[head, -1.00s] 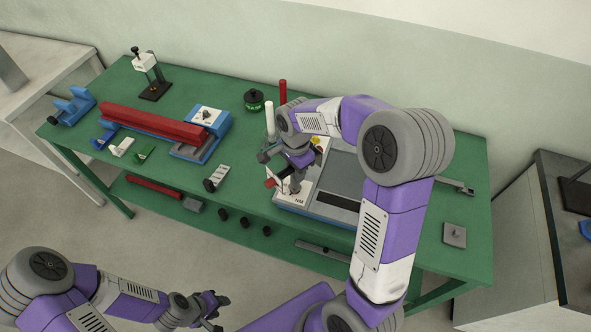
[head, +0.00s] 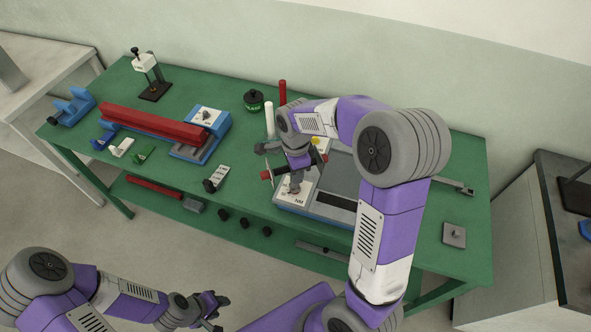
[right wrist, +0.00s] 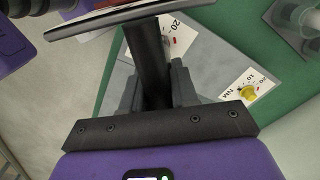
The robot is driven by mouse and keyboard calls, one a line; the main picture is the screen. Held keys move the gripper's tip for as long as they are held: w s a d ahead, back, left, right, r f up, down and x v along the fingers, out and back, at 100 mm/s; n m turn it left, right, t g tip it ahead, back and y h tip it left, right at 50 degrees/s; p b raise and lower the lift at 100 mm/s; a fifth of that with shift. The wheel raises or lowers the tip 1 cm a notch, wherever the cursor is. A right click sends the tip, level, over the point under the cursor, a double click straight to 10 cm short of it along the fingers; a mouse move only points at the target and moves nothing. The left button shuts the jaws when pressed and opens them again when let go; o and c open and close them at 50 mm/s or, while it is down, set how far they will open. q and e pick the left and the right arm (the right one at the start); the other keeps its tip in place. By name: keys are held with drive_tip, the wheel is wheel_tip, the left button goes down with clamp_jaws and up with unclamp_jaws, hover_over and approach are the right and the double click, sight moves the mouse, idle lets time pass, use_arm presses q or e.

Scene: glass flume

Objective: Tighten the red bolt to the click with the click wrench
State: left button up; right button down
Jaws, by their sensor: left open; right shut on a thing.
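My right gripper (head: 296,180) is shut on a dark bar-like tool (right wrist: 150,65), which I take for the click wrench. In the right wrist view the bar runs up between the fingers to a flat plate-like part. In the head view red pieces show on both sides of the gripper, over the grey tester (head: 340,185) with white dial plates. The tool's working end is hidden. I cannot make out the red bolt for certain. My left gripper (head: 213,304) is open and empty, low in front of the bench.
A long red beam (head: 155,122) lies on a blue fixture (head: 190,151) on the green bench. A white post (head: 269,118), a red post (head: 283,92) and a green pot (head: 254,99) stand behind. Small clamps lie front left. The bench's right end holds a grey plate (head: 454,234).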

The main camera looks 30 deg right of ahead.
drive_tip(key=shift+r+m, duration=0.1)
drive_tip(key=shift+m, duration=0.4)
drive_tip(key=shift+m, duration=0.5)
drive_tip(key=shift+n, duration=0.6)
drive_tip(key=shift+r+p, duration=0.1)
drive_tip(key=shift+p, duration=0.25)
drive_tip(key=shift+r+p, duration=2.05)
drive_tip(key=shift+r, duration=0.35)
drive_tip(key=shift+f, duration=0.1)
